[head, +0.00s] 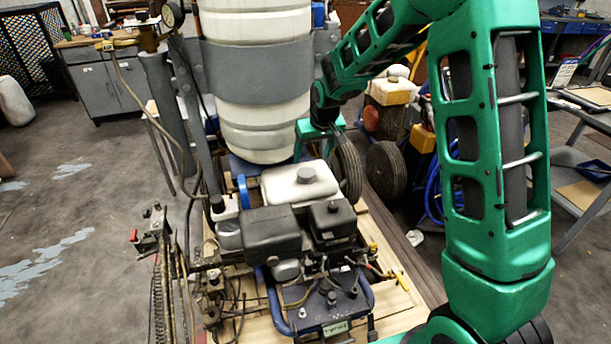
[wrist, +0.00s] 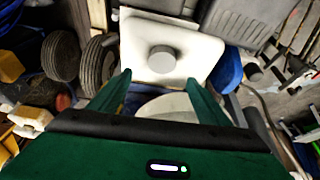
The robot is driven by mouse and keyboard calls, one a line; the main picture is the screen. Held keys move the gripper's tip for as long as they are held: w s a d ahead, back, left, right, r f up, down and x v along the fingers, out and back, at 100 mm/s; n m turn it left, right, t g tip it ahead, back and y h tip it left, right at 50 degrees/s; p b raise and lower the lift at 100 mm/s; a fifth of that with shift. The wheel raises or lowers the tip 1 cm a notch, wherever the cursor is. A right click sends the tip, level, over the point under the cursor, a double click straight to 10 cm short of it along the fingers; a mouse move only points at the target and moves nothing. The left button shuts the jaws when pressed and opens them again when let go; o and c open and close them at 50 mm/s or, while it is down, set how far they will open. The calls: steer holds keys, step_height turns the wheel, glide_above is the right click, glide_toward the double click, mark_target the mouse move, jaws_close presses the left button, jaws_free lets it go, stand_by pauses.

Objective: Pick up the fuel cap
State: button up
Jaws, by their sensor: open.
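The fuel cap is a round grey cap (head: 306,174) on top of the white fuel tank (head: 285,188) of the engine. In the wrist view the cap (wrist: 162,59) is fully visible near the top centre, on the white tank (wrist: 135,40). My gripper (head: 314,152) is behind the tank in the head view, above and apart from the cap. In the wrist view my gripper's (wrist: 158,80) two green fingers are spread, with nothing between them. The cap appears just beyond the fingertips, roughly centred between them.
A large white ribbed barrel (head: 255,100) stands directly behind the tank, close to my gripper. Black engine housings (head: 270,230) sit in front of the tank. Black wheels (head: 386,170) stand to the right. Hoses and levers crowd the left side; open floor (head: 90,210) lies farther left.

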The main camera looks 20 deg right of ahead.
glide_above(306, 172)
steer(key=s, duration=0.3)
steer(key=f, duration=0.5)
steer(key=shift+w+d, duration=0.2)
steer(key=shift+d, duration=0.2)
steer(key=shift+a+x, duration=0.15)
steer(key=shift+x, duration=1.2)
steer(key=shift+a+x, duration=0.1)
steer(key=shift+x, duration=1.25)
steer(key=c, duration=1.1)
